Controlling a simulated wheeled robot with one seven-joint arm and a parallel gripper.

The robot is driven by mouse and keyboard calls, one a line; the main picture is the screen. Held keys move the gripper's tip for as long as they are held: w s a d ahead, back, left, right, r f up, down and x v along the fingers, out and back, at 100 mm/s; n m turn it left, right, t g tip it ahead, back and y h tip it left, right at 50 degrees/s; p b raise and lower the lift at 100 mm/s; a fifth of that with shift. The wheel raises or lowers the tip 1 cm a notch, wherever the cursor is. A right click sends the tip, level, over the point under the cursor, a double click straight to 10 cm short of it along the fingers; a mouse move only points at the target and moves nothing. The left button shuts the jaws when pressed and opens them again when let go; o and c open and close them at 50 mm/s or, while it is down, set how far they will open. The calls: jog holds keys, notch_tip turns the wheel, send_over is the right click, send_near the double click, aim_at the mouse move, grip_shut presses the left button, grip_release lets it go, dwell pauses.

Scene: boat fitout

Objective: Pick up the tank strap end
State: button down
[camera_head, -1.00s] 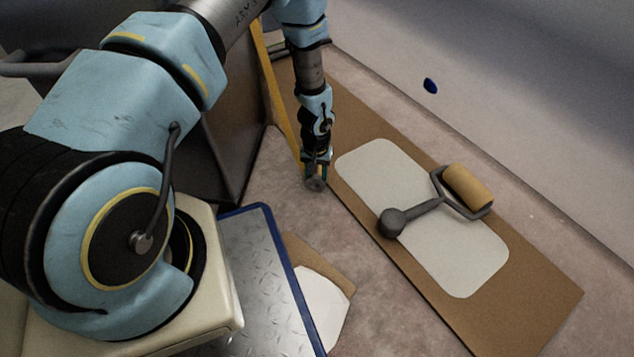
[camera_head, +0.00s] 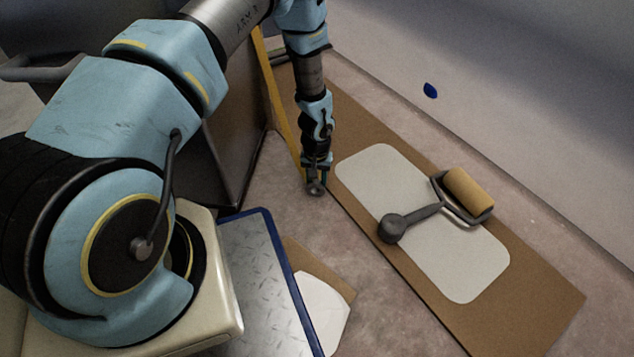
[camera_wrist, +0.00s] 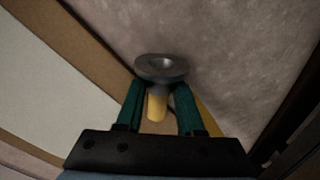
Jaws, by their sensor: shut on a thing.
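The tank strap end (camera_wrist: 162,68) appears to be the dark grey, round, dished piece with a yellow shank in the wrist view. Its shank sits between the two green fingers of my gripper (camera_wrist: 160,100), which is shut on it. The grey piece sticks out past the fingertips. In the head view my gripper (camera_head: 315,172) points down beside the brown board, with the round grey end (camera_head: 316,188) at its tip. The head view does not clearly show whether the piece touches the floor.
A brown board (camera_head: 540,312) with a pale panel (camera_head: 370,165) lies to the right, bearing a grey-handled roller (camera_head: 468,190). A yellow strip (camera_head: 282,105) runs behind my gripper. A blue-edged metal plate (camera_head: 255,265) lies at lower centre. Bare floor lies between.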

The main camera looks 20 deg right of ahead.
aim_at(317, 181)
notch_tip(317, 181, up, 10)
jog(key=p, duration=0.5)
